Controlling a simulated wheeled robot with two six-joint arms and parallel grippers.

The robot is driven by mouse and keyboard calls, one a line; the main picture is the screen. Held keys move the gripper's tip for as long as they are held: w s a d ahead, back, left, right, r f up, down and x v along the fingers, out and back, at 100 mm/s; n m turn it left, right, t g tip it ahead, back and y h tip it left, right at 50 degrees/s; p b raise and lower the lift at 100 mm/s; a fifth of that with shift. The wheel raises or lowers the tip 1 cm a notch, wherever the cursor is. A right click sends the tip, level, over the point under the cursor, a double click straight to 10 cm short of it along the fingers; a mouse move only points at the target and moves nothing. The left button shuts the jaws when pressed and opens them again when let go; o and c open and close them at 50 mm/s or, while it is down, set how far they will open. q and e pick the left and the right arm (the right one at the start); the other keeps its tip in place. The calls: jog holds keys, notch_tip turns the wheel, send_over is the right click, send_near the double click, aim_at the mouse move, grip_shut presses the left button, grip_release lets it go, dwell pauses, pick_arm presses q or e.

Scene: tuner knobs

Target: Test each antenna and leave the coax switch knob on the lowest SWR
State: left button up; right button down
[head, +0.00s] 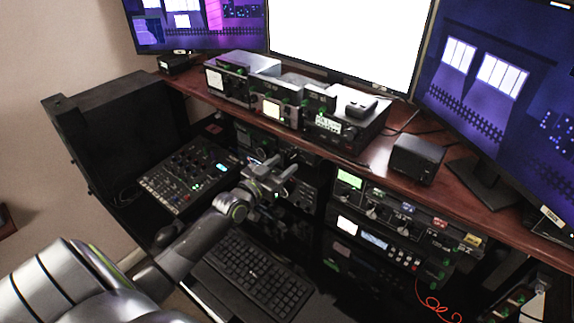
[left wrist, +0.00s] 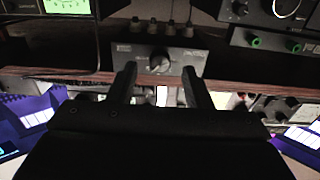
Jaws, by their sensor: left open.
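My left gripper (head: 278,182) is open and empty in front of the equipment shelves, above the keyboard. In the left wrist view its two fingers (left wrist: 158,88) stand apart, pointing at a grey box (left wrist: 125,55) with a round knob (left wrist: 158,62), which looks like the coax switch. The knob lies between and beyond the fingertips, apart from them as far as I can tell. Several connectors (left wrist: 165,28) stick out of the box's edge. The knob's position label is too small to read. In the head view the gripper hides that area. A lit green panel (head: 349,179) and a pale meter (head: 346,225) show right of the gripper; their readings are illegible.
Radios (head: 270,107) stand on the wooden desk (head: 390,155) under several monitors (head: 345,40). A mixer (head: 187,177) is left of my arm. A keyboard (head: 258,275) lies below it. An orange cable (head: 440,308) hangs at lower right.

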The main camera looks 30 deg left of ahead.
aim_at(293, 157)
pick_arm(q)
jog(key=shift+w+d, duration=0.15)
jog(key=shift+w, duration=1.2)
jog(key=shift+c, duration=0.2)
jog(key=c, duration=0.9)
